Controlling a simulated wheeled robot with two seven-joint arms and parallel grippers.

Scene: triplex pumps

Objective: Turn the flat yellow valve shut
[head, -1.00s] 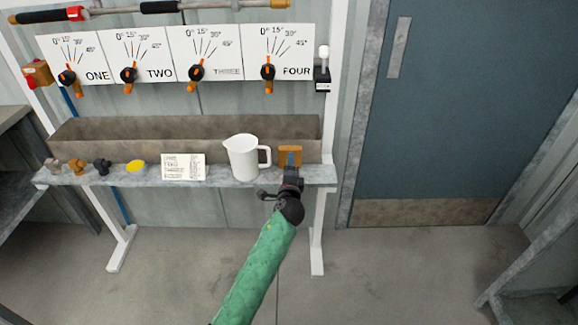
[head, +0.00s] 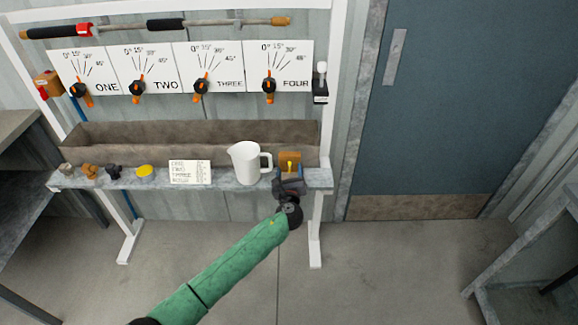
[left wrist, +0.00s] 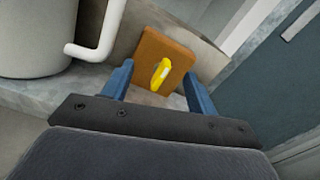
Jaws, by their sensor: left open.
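The flat yellow valve handle (left wrist: 160,75) sits on the front of an orange-brown block (left wrist: 167,50) in the left wrist view. In the head view the handle (head: 290,167) and block (head: 289,157) are at the right end of the shelf. My left gripper (head: 289,178) is just in front of the block, its jaws partly hidden by its own body. In the left wrist view its blue fingers (left wrist: 158,76) are open, one on each side of the handle, with visible gaps. Whether the fingertips reach as deep as the handle is unclear. My right gripper is out of view.
A white jug (head: 244,163) stands close left of the block on the shelf (head: 225,182). A card (head: 190,172), a yellow disc (head: 144,171) and small knobs lie farther left. A trough (head: 200,136) runs behind. The floor in front is clear.

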